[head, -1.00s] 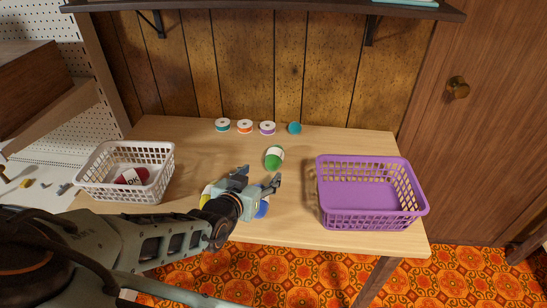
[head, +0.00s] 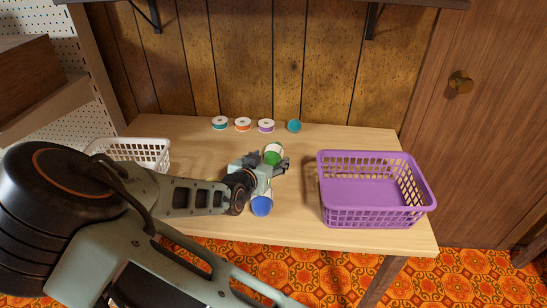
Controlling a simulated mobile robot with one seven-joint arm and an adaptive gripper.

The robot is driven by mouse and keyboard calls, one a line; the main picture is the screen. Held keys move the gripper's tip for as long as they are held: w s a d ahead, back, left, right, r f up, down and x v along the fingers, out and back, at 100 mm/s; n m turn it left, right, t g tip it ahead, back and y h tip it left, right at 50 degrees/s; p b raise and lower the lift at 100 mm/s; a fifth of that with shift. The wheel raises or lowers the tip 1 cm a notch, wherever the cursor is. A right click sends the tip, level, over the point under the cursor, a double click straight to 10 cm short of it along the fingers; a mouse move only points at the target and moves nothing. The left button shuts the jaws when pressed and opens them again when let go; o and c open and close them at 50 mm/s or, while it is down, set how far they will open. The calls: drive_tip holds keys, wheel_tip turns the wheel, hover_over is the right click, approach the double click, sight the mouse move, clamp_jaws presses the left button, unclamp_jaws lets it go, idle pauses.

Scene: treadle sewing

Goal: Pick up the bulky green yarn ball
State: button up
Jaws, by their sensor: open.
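The green yarn ball (head: 273,149) with a white band lies on the wooden table, a little back of the middle. My gripper (head: 266,160) is open, and its two fingers point toward the back of the table at the green yarn ball. The near part of the ball is partly hidden by the gripper, so I cannot tell whether the fingers touch it. A blue ball with a white band (head: 261,206) lies just in front of the gripper, near the table's front.
A purple basket (head: 373,217) stands at the right of the table and looks empty. A white basket (head: 140,148) at the left is partly hidden by my arm. Several small spools (head: 243,124) stand in a row at the back. The table (head: 335,138) between spools and purple basket is clear.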

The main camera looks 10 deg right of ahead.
drive_tip(key=c, duration=1.2)
drive_tip(key=shift+o, duration=0.2)
drive_tip(key=shift+r, duration=0.15)
